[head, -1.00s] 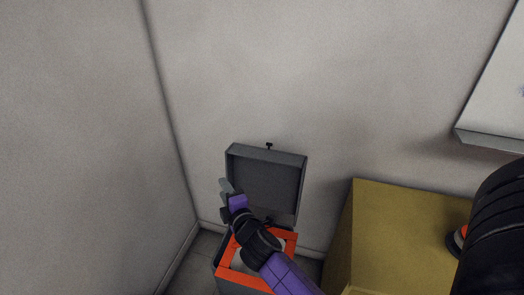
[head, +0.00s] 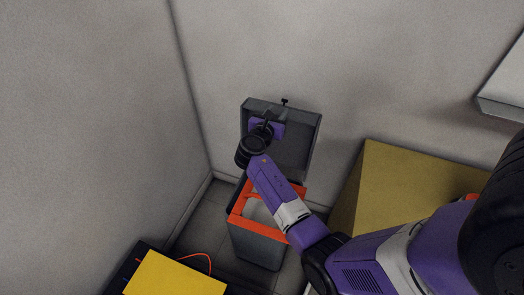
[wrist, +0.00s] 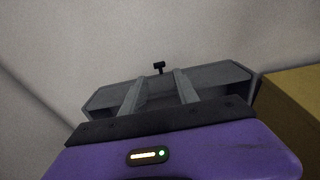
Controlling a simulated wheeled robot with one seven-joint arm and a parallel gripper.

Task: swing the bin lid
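The bin (head: 257,246) is dark grey with an orange rim and stands on the floor near the corner. Its grey lid (head: 297,150) stands raised at the back, hollow inner side facing me, with a small black knob above its top edge. The lid also shows in the wrist view (wrist: 220,78), beyond my fingers. My gripper (head: 272,117) is in front of the lid's inner side, near its upper left part. In the wrist view its two grey fingers (wrist: 160,88) are apart with nothing seen held between them. Whether they touch the lid is unclear.
A yellow-brown box (head: 400,190) stands right of the bin. A yellow-topped dark object (head: 175,275) with an orange cable lies at the lower left. Walls close in behind and to the left. A white panel (head: 508,90) juts out at the upper right.

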